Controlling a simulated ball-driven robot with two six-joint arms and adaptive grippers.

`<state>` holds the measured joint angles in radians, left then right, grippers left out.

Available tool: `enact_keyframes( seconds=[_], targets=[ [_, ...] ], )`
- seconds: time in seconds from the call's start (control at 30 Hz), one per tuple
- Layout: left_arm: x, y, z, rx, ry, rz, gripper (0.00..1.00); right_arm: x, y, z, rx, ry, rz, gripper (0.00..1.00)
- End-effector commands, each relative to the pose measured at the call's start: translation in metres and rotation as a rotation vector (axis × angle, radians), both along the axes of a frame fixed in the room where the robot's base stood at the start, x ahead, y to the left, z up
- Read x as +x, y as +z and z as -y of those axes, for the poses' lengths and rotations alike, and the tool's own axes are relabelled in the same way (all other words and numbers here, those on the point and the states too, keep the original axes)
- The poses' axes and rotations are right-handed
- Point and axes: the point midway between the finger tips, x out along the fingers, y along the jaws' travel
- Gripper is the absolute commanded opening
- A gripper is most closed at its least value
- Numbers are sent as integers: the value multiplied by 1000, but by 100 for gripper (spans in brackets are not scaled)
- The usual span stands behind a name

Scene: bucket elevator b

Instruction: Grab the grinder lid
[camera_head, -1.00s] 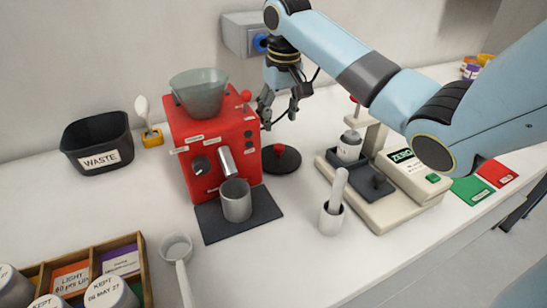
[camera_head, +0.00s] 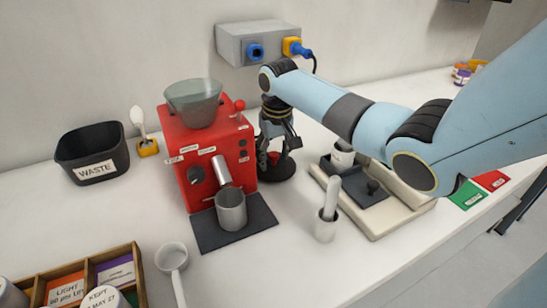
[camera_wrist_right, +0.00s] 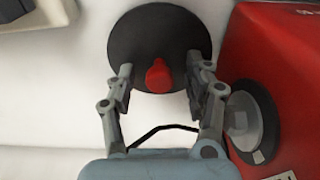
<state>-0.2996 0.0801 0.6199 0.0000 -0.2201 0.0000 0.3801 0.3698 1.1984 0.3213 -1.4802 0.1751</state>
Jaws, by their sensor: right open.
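The grinder lid is a dark round disc with a red knob, lying flat on the counter right of the red grinder (camera_head: 210,160). In the head view the lid (camera_head: 281,174) is partly hidden behind my right gripper (camera_head: 275,165), which points down over it. In the right wrist view the lid (camera_wrist_right: 135,52) shows almost whole, with its red knob (camera_wrist_right: 158,75) between the open fingers of my right gripper (camera_wrist_right: 158,95). I cannot tell whether the fingers touch the lid. My left gripper is not in view.
The grinder, with a clear hopper (camera_head: 194,103) and a metal cup (camera_head: 231,208) in front, stands close beside my right gripper. A waste bin (camera_head: 93,153) is at the left.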

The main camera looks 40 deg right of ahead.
Motion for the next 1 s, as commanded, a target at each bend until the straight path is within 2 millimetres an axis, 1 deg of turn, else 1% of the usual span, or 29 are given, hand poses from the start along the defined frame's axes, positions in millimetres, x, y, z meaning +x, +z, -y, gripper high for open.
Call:
enact_keyframes(
  seconds=[0.03, 0.07, 0.4, 0.43, 0.77, 0.93, 1.0],
  targets=[
    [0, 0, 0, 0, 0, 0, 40, 0, 0, 0, 0, 0, 0, 50],
    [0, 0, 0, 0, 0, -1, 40, 0, 0, 0, 0, 0, 0, 46],
    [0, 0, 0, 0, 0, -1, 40, 0, 0, 0, 0, 0, 0, 2],
    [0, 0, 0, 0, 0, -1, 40, 0, 0, 0, 0, 0, 0, 0],
    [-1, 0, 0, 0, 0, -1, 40, 0, 2, 0, 0, 0, 1, 0],
    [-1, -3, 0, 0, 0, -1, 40, 1, 12, 1, -1, 0, 3, 0],
    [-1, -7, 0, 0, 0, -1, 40, -3, 11, 10, -4, -2, 0, 0]
  ],
)
